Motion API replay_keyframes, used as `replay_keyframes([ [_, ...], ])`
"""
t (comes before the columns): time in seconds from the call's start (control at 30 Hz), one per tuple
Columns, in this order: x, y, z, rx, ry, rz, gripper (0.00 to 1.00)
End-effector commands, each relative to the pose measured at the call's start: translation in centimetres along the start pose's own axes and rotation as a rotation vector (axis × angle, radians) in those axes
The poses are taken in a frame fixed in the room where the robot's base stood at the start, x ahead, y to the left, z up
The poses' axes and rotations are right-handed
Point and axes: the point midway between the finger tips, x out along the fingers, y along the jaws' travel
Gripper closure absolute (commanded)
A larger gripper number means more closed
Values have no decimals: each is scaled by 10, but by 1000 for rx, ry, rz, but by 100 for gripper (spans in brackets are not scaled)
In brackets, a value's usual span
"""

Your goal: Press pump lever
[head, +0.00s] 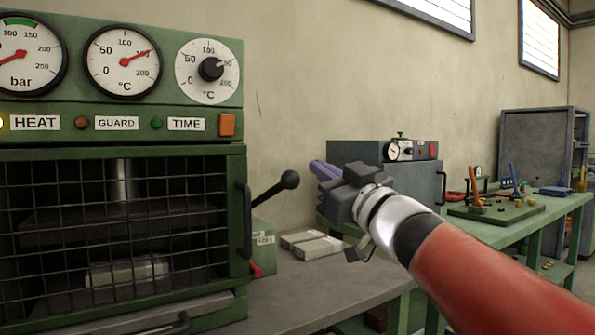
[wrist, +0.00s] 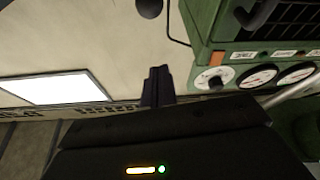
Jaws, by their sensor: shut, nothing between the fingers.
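The pump lever (head: 275,191) is a dark rod with a black ball knob (head: 290,180). It sticks out to the right of the green press (head: 120,137) and slants upward. My gripper (head: 320,168) is just right of the knob in the head view, with its fingers pointing left and a visible gap to the knob. Its fingers are shut and empty. In the wrist view the shut fingers (wrist: 157,82) show in the middle, and the knob (wrist: 150,8) is partly cut off at the top edge, beyond the fingertips.
The press carries a bar gauge (head: 24,55), a °C gauge (head: 124,62) and a dial (head: 209,69). Its mesh guard has a black handle (head: 246,222). Pale boxes (head: 312,243) lie on the grey bench. A grey oven (head: 350,155) and a green table (head: 540,215) stand behind my arm.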

Motion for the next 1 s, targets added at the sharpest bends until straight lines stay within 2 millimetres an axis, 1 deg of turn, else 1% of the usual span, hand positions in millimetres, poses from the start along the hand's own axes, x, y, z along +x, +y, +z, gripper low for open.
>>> replay_keyframes([
  [0.33, 1, -1, 0, 0, 2, -6, 100],
  [0.47, 9, 0, 0, 1, 1, -5, 100],
  [0.57, 24, -1, 0, 1, 1, -7, 100],
  [0.8, 75, -1, -2, 2, 3, -7, 100],
  [0.93, 102, -1, -1, 2, 2, -6, 100],
  [0.97, 104, -1, 2, 2, 1, -6, 100],
  [1.0, 97, -2, 14, 2, -1, -4, 100],
])
